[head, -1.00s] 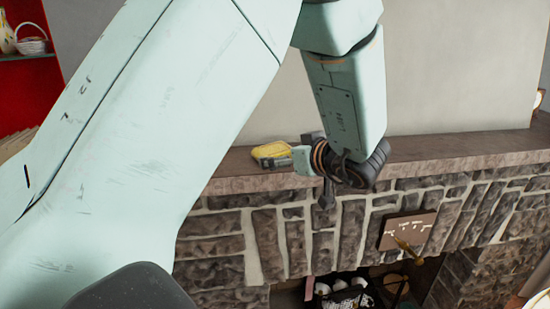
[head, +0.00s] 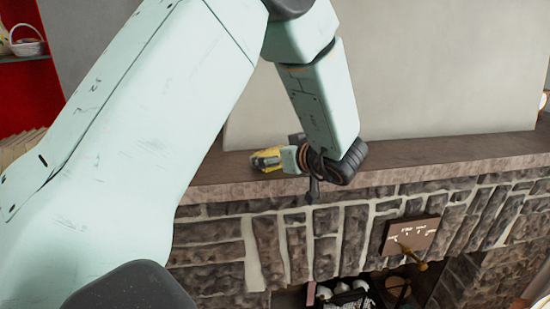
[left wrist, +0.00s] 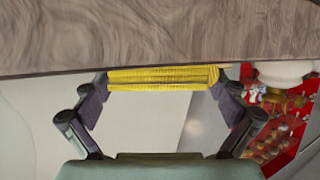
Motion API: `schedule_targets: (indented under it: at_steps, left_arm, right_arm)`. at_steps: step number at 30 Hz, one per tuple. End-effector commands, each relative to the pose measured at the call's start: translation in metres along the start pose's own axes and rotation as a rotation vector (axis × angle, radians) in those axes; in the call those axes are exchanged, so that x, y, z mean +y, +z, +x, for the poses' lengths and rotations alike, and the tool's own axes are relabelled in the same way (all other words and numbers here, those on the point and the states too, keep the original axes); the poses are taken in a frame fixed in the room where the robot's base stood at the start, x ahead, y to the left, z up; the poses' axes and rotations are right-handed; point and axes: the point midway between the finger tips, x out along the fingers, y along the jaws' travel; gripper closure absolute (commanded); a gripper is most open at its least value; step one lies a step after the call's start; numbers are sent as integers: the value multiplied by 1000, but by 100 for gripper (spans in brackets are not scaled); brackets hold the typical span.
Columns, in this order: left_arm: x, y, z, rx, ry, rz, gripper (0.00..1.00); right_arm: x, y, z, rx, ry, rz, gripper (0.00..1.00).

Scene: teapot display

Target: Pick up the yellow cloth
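The yellow cloth (head: 266,158) lies on the mantel shelf in the head view, just left of my left gripper (head: 289,157). In the left wrist view the cloth (left wrist: 163,78) is a folded yellow stack at the edge of the wooden surface. The two fingers of my left gripper (left wrist: 164,86) are spread wide there, one at each end of the cloth. The cloth lies between the fingertips; whether they touch it I cannot tell. My right gripper is not in view.
The wooden mantel (head: 430,152) runs along the wall above a stone fireplace (head: 330,235). A small plaque (head: 410,236) hangs on the stonework. A white basket (head: 28,42) stands on a red shelf at far left. The mantel to the right is clear.

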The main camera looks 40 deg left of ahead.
Motion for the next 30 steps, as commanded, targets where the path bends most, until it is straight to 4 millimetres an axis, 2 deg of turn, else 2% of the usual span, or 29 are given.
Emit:
schedule_targets:
  at_steps: [2,15,20,23,30]
  left_arm:
    - [0,0,1,0,0,0,14]
    - [1,0,3,-2,-1,1,52]
    - [0,0,2,-2,-1,1,52]
    - [1,-7,0,-1,0,-1,52]
    - [1,-50,-18,0,1,-5,52]
  right_arm:
    - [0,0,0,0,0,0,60]
    - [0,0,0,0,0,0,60]
    - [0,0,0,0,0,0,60]
    - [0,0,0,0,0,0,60]
    - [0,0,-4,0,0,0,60]
